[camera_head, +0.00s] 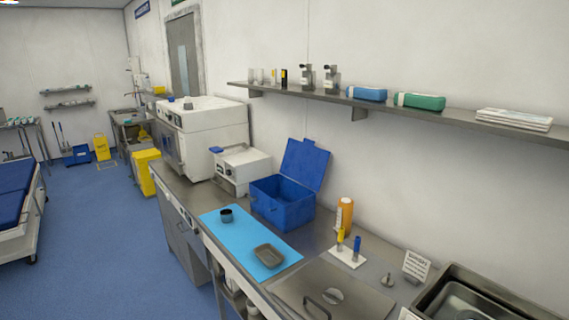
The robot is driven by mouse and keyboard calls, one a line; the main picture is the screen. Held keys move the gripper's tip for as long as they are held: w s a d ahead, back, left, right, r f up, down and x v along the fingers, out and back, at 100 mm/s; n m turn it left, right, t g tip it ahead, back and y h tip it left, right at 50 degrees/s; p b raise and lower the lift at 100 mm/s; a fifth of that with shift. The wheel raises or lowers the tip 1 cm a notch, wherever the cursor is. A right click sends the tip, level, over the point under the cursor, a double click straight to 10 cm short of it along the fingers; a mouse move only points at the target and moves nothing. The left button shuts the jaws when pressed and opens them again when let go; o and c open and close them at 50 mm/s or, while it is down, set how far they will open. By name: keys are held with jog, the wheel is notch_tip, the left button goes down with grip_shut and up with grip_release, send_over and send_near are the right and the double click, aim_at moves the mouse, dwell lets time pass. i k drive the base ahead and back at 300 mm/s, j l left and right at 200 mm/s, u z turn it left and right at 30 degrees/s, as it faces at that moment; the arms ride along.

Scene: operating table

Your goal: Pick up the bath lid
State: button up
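The bath lid (350,279) appears to be the flat, grey steel panel at the bottom centre of the head view, lying level on the counter. My gripper is not in this view.
Behind the lid, a white block (348,254) holds yellow and blue tubes, near an orange bottle (345,215). A small metal knob (387,280), a sign (416,265) and a sink (470,302) are right. A blue mat (237,237) lies left; a shelf (380,106) runs above.

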aim_at(320, 290)
jog(key=i+j+z, duration=0.1)
jog(key=j, duration=0.25)
jog(key=i+j+z, duration=0.1)
jog(key=j, duration=0.25)
jog(key=i+j+z, duration=0.1)
jog(key=i+j, duration=0.15)
jog(key=j, duration=0.15)
jog(key=i+j+z, duration=0.1)
jog(key=j, duration=0.25)
jog(key=i+j, duration=0.15)
jog(key=j, duration=0.25)
jog(key=i+j+z, duration=0.15)
jog(key=j, duration=0.25)
jog(key=k, duration=0.05)
